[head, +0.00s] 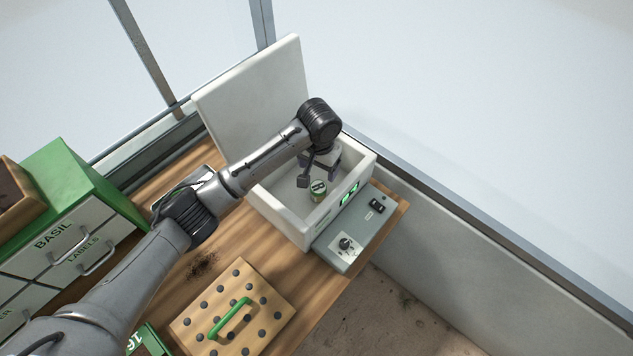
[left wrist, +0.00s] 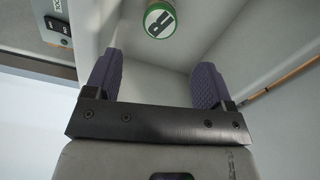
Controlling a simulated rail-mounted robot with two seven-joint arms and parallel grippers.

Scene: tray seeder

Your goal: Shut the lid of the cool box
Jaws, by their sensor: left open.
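The cool box (head: 283,217) is a white box on the wooden bench, with a green display on its front. Its white lid (head: 256,87) stands raised at the back, so the box is open. A small jar (head: 318,190) with a green and white top stands inside; it also shows in the left wrist view (left wrist: 160,20). My left gripper (head: 311,178) reaches down into the box beside the jar. Its purple fingers (left wrist: 155,82) are apart with nothing between them. My left wrist hides part of the box's inside. My right gripper is not in view.
A grey control unit (head: 357,232) with a knob and switch sits along the box's front. A wooden board (head: 256,280) with dark studs and a green handle lies nearer. A green cabinet (head: 92,190) with labelled drawers stands left. A window frame runs behind the lid.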

